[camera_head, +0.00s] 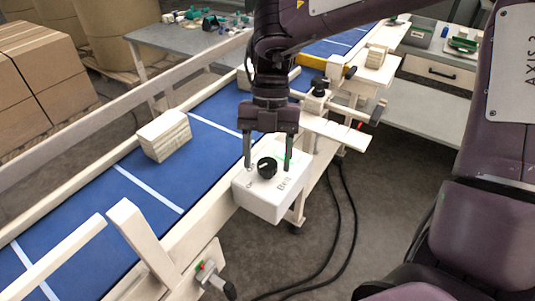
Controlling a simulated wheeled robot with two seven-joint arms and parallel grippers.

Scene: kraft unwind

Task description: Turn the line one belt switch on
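The line one belt switch is a white box (262,201) with a round black knob (267,167) on its top face, fixed at the right side of the blue belt. The fingers look clear of the knob, with gaps on both sides. The left gripper is not in view.
The blue belt (95,228) with white stripes runs diagonally and carries a tan block (165,136). A pale guide post (140,243) stands at its near edge. Brown cartons (35,85) stand at left. Black cables (345,225) lie on the floor at right.

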